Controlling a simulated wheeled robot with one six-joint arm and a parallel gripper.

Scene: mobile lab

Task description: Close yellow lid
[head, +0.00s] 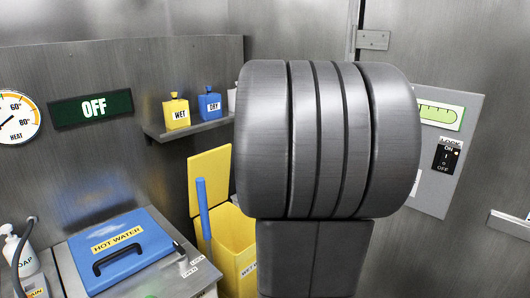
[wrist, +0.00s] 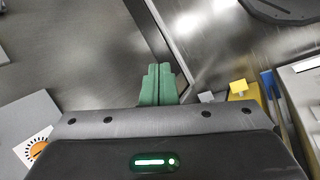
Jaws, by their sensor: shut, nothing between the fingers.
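The yellow lid (head: 210,172) stands raised at the back of a yellow bin (head: 236,238) in the head view. The bin is open at the top, and its right part is hidden behind my arm. In the wrist view, small yellow parts of the lid (wrist: 238,87) show at the right, well apart from my gripper. My gripper (wrist: 159,68) shows as two green fingers pressed together, shut and empty, in front of bare grey metal. In the head view my arm hides the gripper.
A narrow blue upright piece (head: 204,208) stands in front of the yellow lid. A blue hot water cover (head: 122,248) with a black handle lies at left. A shelf (head: 190,129) holds yellow WET and blue DRY bottles. A switch panel (head: 440,150) is on the right wall.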

